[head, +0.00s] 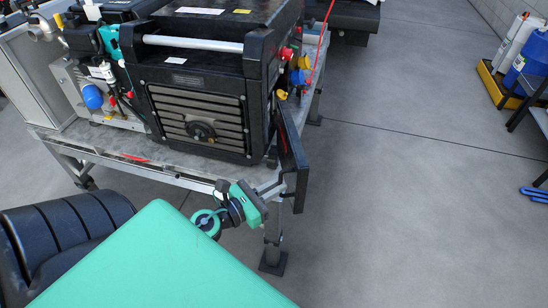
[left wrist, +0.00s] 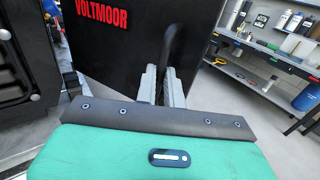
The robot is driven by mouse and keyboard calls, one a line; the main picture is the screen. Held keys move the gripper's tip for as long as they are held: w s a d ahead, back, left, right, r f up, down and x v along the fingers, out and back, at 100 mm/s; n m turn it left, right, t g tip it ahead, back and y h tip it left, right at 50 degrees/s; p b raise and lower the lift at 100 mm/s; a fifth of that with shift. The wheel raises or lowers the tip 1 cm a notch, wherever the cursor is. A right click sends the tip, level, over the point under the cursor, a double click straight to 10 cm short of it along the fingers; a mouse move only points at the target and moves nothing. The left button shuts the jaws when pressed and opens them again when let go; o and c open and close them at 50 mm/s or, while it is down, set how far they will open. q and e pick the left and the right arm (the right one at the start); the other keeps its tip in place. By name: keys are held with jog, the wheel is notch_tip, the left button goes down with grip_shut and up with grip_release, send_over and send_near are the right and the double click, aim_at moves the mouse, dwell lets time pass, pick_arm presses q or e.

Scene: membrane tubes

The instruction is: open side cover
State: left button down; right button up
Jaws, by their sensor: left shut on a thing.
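The black generator (head: 200,100) stands on a metal cart, with its slatted panel and round knob facing me. Its side cover (head: 292,150) is a black panel on the right side, seen nearly edge-on. It stands out past the machine's front corner, so it is swung at least partly open. In the left wrist view the cover (left wrist: 120,50) bears red VOLTMOOR lettering and a black handle (left wrist: 172,50). My left gripper (head: 283,186) is at the cover's near end. Its grey fingers (left wrist: 163,88) are shut on the handle. My right gripper is not in view.
Red and yellow connectors (head: 298,70) sit on the machine's right side. The floor (head: 420,200) to the right is open. A shelf (left wrist: 270,65) with bottles stands beyond.

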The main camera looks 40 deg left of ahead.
pick_arm(q)
jog(key=shift+w+a+r, duration=0.3)
jog(key=shift+a+r, duration=0.05)
jog(key=shift+a, duration=0.1)
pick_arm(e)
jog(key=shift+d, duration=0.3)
pick_arm(q)
jog(key=c, duration=1.6)
grip_release()
jog(key=shift+w+a+f, duration=0.1)
jog(key=shift+o, duration=0.5)
jog(key=shift+w+a+f, duration=0.2)
jog(key=shift+s+d, duration=0.15)
jog(key=shift+d, duration=0.05)
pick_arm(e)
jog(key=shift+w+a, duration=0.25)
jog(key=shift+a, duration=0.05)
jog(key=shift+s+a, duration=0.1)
